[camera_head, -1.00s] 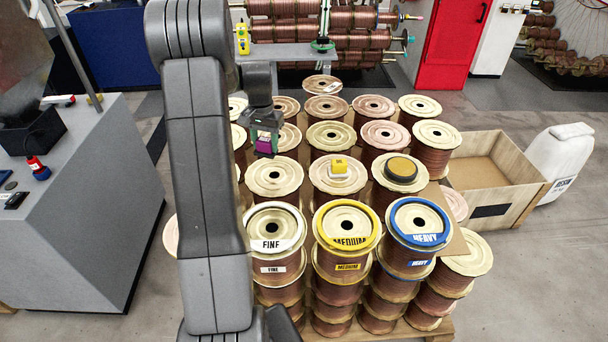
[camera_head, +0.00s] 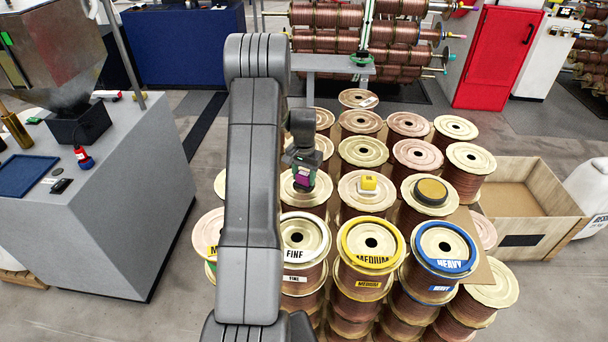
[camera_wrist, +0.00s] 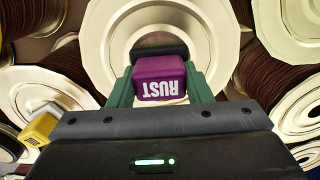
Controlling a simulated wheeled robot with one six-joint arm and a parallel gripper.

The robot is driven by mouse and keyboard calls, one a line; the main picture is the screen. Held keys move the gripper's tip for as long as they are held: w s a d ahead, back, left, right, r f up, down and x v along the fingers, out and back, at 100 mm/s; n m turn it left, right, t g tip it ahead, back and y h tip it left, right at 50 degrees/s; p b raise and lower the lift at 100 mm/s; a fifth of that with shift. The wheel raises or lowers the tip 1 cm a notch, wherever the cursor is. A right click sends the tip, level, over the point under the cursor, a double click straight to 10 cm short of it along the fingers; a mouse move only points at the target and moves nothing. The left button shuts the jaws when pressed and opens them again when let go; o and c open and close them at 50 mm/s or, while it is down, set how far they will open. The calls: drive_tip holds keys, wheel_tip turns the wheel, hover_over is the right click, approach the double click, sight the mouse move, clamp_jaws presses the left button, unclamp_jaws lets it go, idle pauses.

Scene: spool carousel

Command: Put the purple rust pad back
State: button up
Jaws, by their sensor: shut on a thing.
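The purple rust pad (camera_wrist: 160,80), lettered RUST, sits between the green fingers of my gripper (camera_wrist: 160,88) in the wrist view. In the head view my gripper (camera_head: 303,176) is shut on the purple pad (camera_head: 303,180) and holds it over the pale spool tops, left of the yellow-and-white block. In the wrist view a pale spool flange lies behind the pad. I cannot tell the exact gap between pad and spool. My own arm hides part of the spools at the left.
Spools labelled FINE (camera_head: 300,240), MEDIUM (camera_head: 371,245) and HEAVY (camera_head: 444,247) stand in front. A yellow-and-white block (camera_head: 368,184) and a dark round tin (camera_head: 430,191) sit on spools to the right. An open wooden crate (camera_head: 535,235) is at right; a grey counter (camera_head: 130,190) at left.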

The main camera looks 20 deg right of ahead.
sight(304, 174)
drive_tip(key=o, duration=1)
drive_tip(key=shift+f, duration=0.1)
drive_tip(key=shift+c, duration=0.2)
wheel_tip(304, 174, up, 12)
drive_tip(key=b, duration=0.1)
drive_tip(key=shift+b, duration=0.4)
